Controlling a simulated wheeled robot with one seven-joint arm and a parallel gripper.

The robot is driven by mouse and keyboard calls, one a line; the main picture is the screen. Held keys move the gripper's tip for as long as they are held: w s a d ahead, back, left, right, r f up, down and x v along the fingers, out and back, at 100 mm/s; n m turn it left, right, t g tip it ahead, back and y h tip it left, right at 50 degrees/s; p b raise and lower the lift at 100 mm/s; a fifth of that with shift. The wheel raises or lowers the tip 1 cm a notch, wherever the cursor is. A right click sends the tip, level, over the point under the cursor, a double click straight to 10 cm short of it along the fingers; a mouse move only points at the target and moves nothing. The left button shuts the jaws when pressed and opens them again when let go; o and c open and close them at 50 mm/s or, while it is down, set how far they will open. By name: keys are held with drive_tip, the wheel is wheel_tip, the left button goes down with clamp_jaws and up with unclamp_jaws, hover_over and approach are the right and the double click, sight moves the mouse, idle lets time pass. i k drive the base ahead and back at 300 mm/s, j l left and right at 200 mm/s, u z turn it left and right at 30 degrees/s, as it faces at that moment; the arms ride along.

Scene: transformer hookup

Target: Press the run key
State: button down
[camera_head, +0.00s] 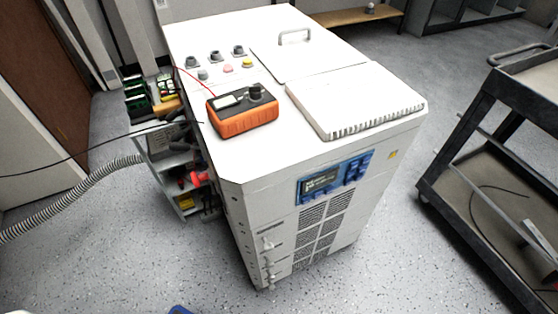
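A white cabinet (292,210) stands in the middle of the room. A blue control panel (334,178) sits high on its front face, with a dark display (320,182) on the left and several blue keys (356,169) on the right. The key labels are too small to read, so I cannot tell which one is the run key. My gripper is not in view, and nothing touches the panel. A small blue piece (180,310) shows at the bottom edge; I cannot tell what it is.
On the cabinet top are an orange meter (243,119), a white ribbed cover (356,100), a handled lid (296,46) and several knobs and buttons (215,58). A cluttered shelf (180,170) and grey hose (75,192) are left. A dark cart (490,165) stands right. Front floor is mostly clear.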

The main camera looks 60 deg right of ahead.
sight(364, 160)
drive_tip(key=z, duration=2.45)
